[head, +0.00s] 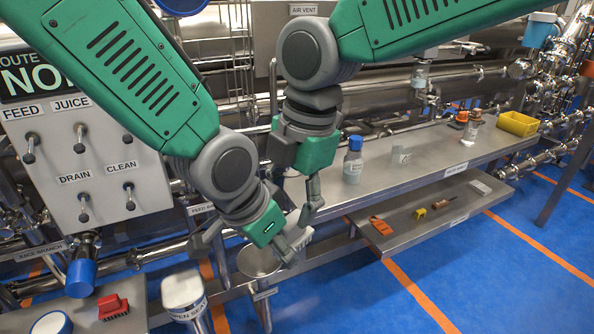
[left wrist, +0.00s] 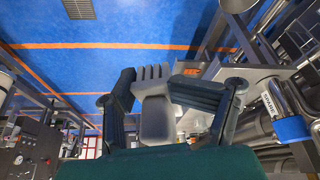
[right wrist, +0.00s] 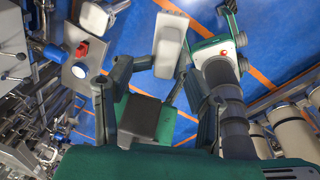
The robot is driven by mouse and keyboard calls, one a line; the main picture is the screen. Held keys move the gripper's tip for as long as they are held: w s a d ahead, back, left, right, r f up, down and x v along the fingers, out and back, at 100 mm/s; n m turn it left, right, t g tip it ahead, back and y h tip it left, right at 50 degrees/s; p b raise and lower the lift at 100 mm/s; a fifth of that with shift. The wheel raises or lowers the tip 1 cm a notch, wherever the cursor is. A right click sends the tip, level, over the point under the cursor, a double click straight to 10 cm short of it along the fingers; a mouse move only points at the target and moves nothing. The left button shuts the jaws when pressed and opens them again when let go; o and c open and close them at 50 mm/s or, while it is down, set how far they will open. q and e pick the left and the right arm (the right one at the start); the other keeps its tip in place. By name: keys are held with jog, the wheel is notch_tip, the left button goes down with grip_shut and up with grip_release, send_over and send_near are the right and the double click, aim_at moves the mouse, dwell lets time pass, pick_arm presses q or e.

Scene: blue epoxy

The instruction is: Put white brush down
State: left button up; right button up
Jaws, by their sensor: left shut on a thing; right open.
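The white brush (head: 300,239) shows as a small pale piece at the fingers of my left gripper (head: 283,246), low in the middle of the head view. In the left wrist view, my left gripper (left wrist: 180,90) is shut on the brush (left wrist: 155,115), and a ridged pale end sticks out beyond the fingers. My right gripper (head: 303,200) is open, just above and very close to the left one. Its fingers also stand apart in the right wrist view (right wrist: 155,85). In the head view the fingers of both grippers hide part of the brush.
The bench (head: 440,150) at right holds a blue-capped bottle (head: 353,162) and a yellow bin (head: 517,124). The lower shelf (head: 400,235) holds small tools.

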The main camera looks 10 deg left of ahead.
aim_at(288, 218)
jog(key=shift+a+f, duration=0.15)
jog(key=shift+f, duration=0.75)
jog(key=shift+a+f, duration=0.15)
jog(key=shift+f, duration=0.75)
jog(key=c, duration=1)
pick_arm(q)
jog(key=o, duration=1.8)
pick_arm(e)
jog(key=shift+r, duration=0.1)
grip_shut()
